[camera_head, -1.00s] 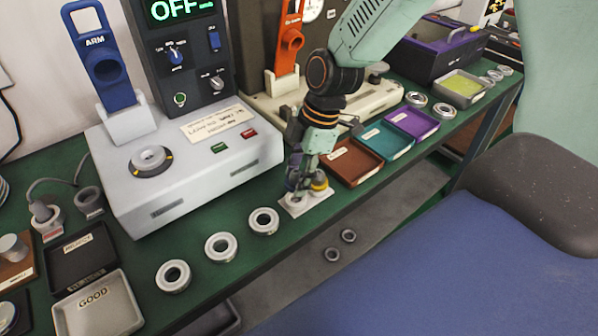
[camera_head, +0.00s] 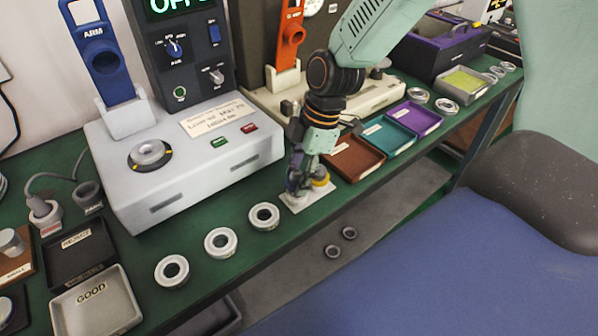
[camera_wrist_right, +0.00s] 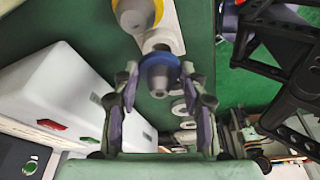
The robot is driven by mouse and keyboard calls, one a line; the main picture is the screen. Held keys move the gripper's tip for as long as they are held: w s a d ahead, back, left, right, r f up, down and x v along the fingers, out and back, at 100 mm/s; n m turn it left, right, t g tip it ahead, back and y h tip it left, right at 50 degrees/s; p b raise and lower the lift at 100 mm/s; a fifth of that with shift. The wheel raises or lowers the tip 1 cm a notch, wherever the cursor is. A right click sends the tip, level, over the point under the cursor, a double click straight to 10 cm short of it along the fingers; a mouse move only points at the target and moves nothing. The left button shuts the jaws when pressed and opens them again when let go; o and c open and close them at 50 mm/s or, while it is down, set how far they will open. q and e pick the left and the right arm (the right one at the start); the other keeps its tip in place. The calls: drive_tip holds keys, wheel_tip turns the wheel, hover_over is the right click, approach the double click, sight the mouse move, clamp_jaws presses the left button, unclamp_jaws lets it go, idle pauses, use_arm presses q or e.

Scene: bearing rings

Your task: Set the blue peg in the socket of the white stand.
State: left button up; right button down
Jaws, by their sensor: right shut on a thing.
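The white stand (camera_head: 299,203) lies flat on the green bench near its front edge. A yellow-topped piece (camera_head: 320,178) sits at its right end; it also shows in the right wrist view (camera_wrist_right: 135,14). My right gripper (camera_head: 296,187) points down over the stand's left part. In the right wrist view my right gripper (camera_wrist_right: 161,100) is shut on the blue peg (camera_wrist_right: 158,72), which has a blue collar and a grey end. The peg appears over or at the stand's left part. My left gripper is not in view.
Several bearing rings (camera_head: 221,242) lie left of the stand along the front edge. A white tester box (camera_head: 200,165) stands behind them. Brown (camera_head: 354,158), teal and purple trays lie to the right.

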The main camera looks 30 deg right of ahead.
drive_tip(key=shift+f+b, duration=0.85)
drive_tip(key=shift+f, duration=0.3)
drive_tip(key=c, duration=0.7)
unclamp_jaws()
drive_tip(key=shift+o, duration=0.2)
drive_tip(key=v, duration=1.2)
